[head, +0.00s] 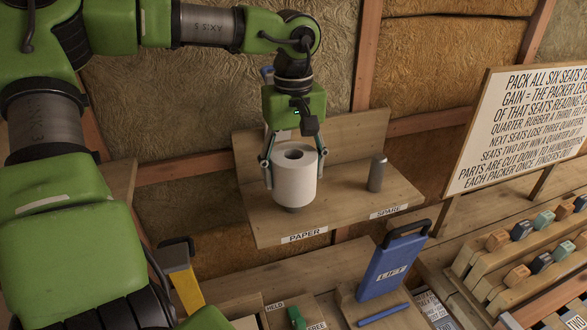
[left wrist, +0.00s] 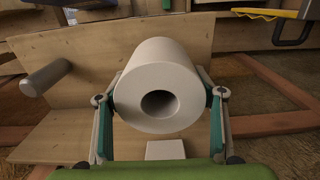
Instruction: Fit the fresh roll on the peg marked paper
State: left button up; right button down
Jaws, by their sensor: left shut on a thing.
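The fresh roll (head: 295,182) is white and upright, with its hole facing up. My left gripper (head: 295,172) is shut on it, one finger on each side. In the left wrist view the roll (left wrist: 158,88) sits between the fingers, its hole open and dark inside. A short grey piece of the paper peg (head: 293,209) shows just under the roll, above the label PAPER (head: 304,236). The roll hides the peg's upper part; I cannot tell how far the peg is inside the hole. My right gripper is not in view.
The bare grey spare peg (head: 377,174) stands to the right on the same wooden shelf (head: 345,208). A blue LIFT plate (head: 393,265) with a black handle and a yellow tool (head: 186,288) are below. A lettered board (head: 520,125) and block racks stand at right.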

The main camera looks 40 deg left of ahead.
pick_arm(q)
jog(key=shift+f+b, duration=1.7)
jog(key=shift+f, duration=0.6)
jog(key=o, duration=1.3)
jog(key=shift+r, duration=0.1)
notch_tip(320, 180, up, 12)
